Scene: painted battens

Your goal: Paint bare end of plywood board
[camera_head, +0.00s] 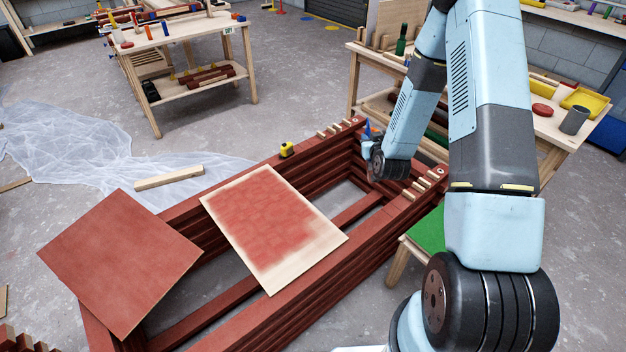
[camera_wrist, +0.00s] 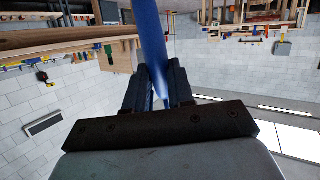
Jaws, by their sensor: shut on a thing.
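The plywood board (camera_head: 268,222) lies across the stacked red battens in the middle of the head view. Its middle is painted patchy red. Pale bare wood shows along its edges, with the widest bare band at the near right end. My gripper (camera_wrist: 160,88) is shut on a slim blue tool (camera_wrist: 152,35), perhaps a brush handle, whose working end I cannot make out. In the head view, my arm reaches to the far right of the board, with a bit of blue (camera_head: 367,129) showing beside the wrist, apart from the board.
A fully red board (camera_head: 120,262) lies on the left of the stacked battens (camera_head: 330,292). A small yellow object (camera_head: 287,149) stands on the far batten. A green-topped stool (camera_head: 428,229), workbenches and plastic sheeting (camera_head: 75,150) surround them.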

